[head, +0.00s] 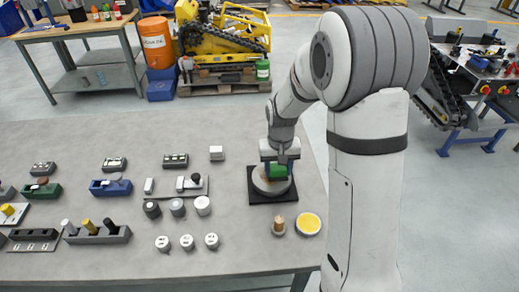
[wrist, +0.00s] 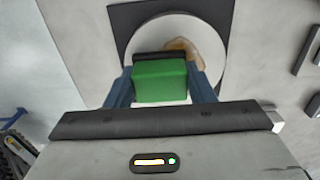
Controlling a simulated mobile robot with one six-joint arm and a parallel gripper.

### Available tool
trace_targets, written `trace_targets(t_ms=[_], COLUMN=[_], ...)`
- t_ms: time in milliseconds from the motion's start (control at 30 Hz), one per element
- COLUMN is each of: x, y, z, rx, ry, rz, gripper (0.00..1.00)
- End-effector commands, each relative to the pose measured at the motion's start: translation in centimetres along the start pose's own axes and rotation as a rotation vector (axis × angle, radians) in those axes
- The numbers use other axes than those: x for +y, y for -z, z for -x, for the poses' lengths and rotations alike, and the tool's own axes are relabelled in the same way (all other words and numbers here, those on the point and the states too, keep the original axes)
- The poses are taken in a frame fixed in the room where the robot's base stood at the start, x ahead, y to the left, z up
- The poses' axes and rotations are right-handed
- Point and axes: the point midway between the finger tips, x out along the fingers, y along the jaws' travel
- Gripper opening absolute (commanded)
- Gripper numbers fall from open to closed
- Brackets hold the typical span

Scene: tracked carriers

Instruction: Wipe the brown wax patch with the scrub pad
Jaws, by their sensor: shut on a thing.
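My gripper (wrist: 160,88) is shut on a green block with a dark underside, the scrub pad (wrist: 160,80). The pad also shows in the head view (head: 277,171). It is over a round light-grey disc (head: 262,186), which lies on a black square mat (head: 256,199). In the wrist view a brown wax patch (wrist: 187,49) shows on the disc, beyond and to the right of the pad. The pad and a gripper finger hide part of the patch. I cannot tell whether the pad touches the disc.
Right of centre on the grey table (head: 120,145) stand a yellow-topped round tin (head: 308,223) and a small wooden-handled item (head: 279,222), in front of the mat. Several knobs, switches and coloured blocks fill the left part. An orange barrel (head: 155,42) stands behind.

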Motion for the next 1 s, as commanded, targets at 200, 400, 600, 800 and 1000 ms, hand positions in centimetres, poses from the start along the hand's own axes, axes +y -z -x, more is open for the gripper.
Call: trace_targets(t_ms=[200, 400, 600, 800, 1000], x=[1.6, 0.5, -1.3, -3.1, -4.7], y=[-0.1, -0.1, -0.1, -0.1, 0.0], z=[0.0, 0.0, 0.0, 0.0, -0.1], rx=[-0.001, -0.001, 0.0, 0.0, 0.0], ry=[0.0, 0.0, 0.0, 0.0, 0.0], rz=[0.009, 0.012, 0.012, 0.012, 0.005], gripper=[0.27, 0.27, 0.27, 0.27, 0.27])
